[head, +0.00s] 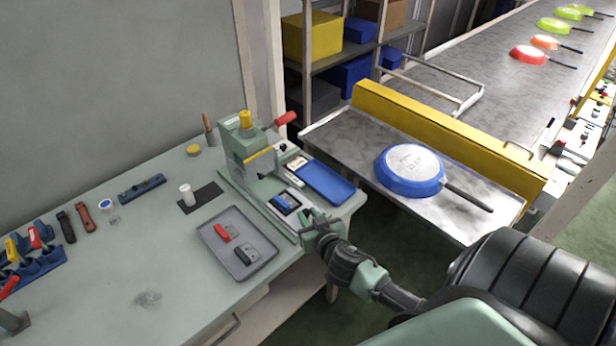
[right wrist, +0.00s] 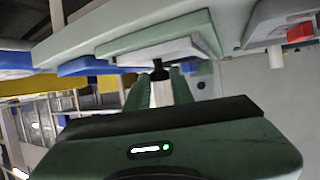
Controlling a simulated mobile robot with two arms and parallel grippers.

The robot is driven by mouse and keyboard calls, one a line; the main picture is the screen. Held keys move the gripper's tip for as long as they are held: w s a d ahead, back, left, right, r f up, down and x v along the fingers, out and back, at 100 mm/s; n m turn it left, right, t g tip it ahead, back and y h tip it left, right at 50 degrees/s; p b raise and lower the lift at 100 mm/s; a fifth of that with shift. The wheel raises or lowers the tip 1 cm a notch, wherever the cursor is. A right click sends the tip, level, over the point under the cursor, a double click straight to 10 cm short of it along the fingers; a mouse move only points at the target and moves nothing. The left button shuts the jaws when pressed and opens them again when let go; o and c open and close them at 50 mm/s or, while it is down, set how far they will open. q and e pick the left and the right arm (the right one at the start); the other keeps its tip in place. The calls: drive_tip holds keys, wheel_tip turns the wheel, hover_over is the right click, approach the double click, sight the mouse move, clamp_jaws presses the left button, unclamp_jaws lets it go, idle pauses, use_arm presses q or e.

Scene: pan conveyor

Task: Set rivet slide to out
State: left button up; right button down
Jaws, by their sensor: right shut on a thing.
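The green rivet press (head: 240,155) with a red-tipped lever stands at the right end of the workbench. A slide with a blue and black insert (head: 285,203) sits low on the press base. My right gripper (head: 308,220) is at the near right end of this slide. In the right wrist view the gripper's green fingers (right wrist: 158,92) are closed around a small black knob (right wrist: 158,66) below a pale grey plate (right wrist: 165,50). The fingers hide much of the knob. How far the slide is out cannot be told clearly. My left gripper is not in view.
A blue tray (head: 322,181) lies right of the press. A grey tray (head: 215,254) with red and dark parts lies on the bench at left. A blue pan (head: 408,168) rests on the metal shelf by the conveyor (head: 480,85).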

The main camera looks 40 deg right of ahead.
drive_tip(key=c, duration=1.5)
unclamp_jaws()
drive_tip(key=shift+s+f, duration=0.1)
drive_tip(key=shift+s, duration=0.05)
drive_tip(key=shift+c, duration=0.2)
drive_tip(key=shift+s, duration=0.2)
drive_tip(key=shift+s+a+r, duration=0.1)
drive_tip(key=shift+s+r, duration=0.1)
drive_tip(key=shift+s, duration=0.15)
drive_tip(key=b+v, duration=0.1)
drive_tip(key=v, duration=0.6)
drive_tip(key=shift+r, duration=0.15)
